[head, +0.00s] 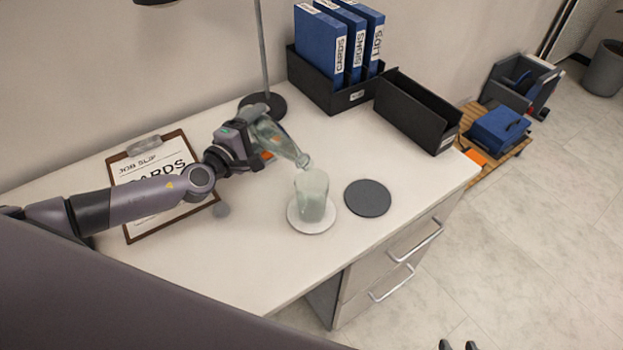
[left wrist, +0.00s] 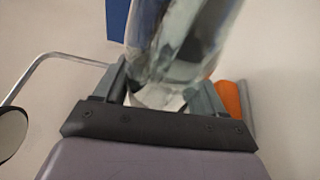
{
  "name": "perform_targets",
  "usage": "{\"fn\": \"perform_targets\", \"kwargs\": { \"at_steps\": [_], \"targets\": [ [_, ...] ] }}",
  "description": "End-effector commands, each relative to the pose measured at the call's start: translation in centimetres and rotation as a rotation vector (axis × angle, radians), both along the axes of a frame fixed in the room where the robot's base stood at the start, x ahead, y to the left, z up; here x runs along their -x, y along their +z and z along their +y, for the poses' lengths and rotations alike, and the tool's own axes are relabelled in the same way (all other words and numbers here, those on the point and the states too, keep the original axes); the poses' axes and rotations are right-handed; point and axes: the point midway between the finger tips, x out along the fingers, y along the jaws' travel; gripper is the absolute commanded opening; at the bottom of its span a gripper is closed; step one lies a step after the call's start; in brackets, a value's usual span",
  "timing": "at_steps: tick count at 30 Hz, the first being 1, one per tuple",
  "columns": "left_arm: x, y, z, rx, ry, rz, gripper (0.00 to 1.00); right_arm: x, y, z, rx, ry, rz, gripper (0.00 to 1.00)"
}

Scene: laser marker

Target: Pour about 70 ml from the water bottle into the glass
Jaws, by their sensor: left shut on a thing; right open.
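The clear water bottle (head: 287,147) is held tilted, its neck pointing down to the right at the rim of the glass (head: 312,196). The glass stands upright on a white round coaster (head: 296,222); its water level is hard to make out. My left gripper (head: 254,139) is shut on the bottle. In the left wrist view the bottle (left wrist: 180,45) sits between the two fingers of the left gripper (left wrist: 160,95). Two dark fingertips of my right gripper (head: 458,345) show at the bottom edge, open and empty, off the desk.
A dark round coaster (head: 367,198) lies right of the glass. A clipboard (head: 137,218) lies under my left arm. A lamp base (head: 263,105), a box of blue binders (head: 335,92) and an empty black tray (head: 417,111) stand behind. The desk's front is clear.

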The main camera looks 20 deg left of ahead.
Motion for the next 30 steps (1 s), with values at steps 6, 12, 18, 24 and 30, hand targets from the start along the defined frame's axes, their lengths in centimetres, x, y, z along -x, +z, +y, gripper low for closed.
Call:
{"fn": "perform_targets", "kwargs": {
  "at_steps": [6, 12, 18, 24, 30],
  "targets": [
    [-0.1, 0.8, 0.0, -0.02, 0.002, -0.02, 0.13, 0.0, 0.4, 0.0, 0.0, 0.0, -0.001, 0.43],
    [-0.1, 1.2, 0.0, -0.04, 0.002, -0.034, 0.13, 0.0, 0.7, 0.0, 0.0, 0.0, -0.002, 0.43],
    [-0.2, 1.7, 0.2, -0.06, 0.003, -0.047, 0.13, 0.0, 1.0, 0.0, 0.0, 0.0, -0.002, 0.43],
    [-0.4, 1.8, 0.4, -0.067, 0.003, -0.052, 0.13, 0.0, 1.0, 0.0, 0.0, 0.0, -0.002, 0.43],
    [-0.4, 1.8, 0.5, -0.071, 0.003, -0.055, 0.13, 0.0, 1.0, 0.0, 0.0, 0.0, -0.002, 0.43]
  ]
}}
